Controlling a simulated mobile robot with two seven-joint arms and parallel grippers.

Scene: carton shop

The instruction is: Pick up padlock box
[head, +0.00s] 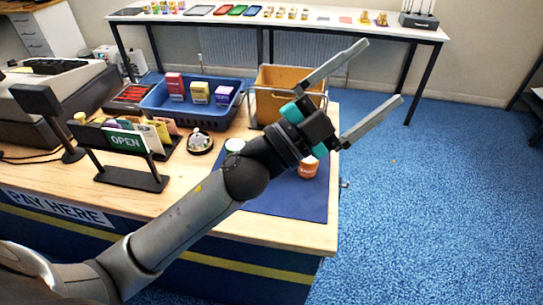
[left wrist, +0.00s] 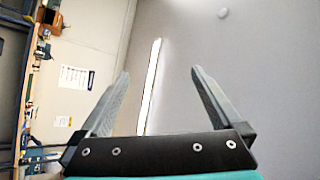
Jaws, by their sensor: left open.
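My left gripper (head: 384,70) is open and empty, raised above the right end of the counter with its fingers pointing to the upper right. In the left wrist view its two fingers (left wrist: 160,73) are spread apart with only wall and ceiling beyond. Small boxes stand in a blue crate (head: 155,113) on the counter, left of the gripper: a red box (head: 175,84), a yellow box (head: 200,92) and a purple box (head: 223,96). I cannot read which one is the padlock box. My right gripper is not in view.
A tan bin (head: 272,80) stands right of the crate, partly behind my left arm. A long white table (head: 330,24) stands behind.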

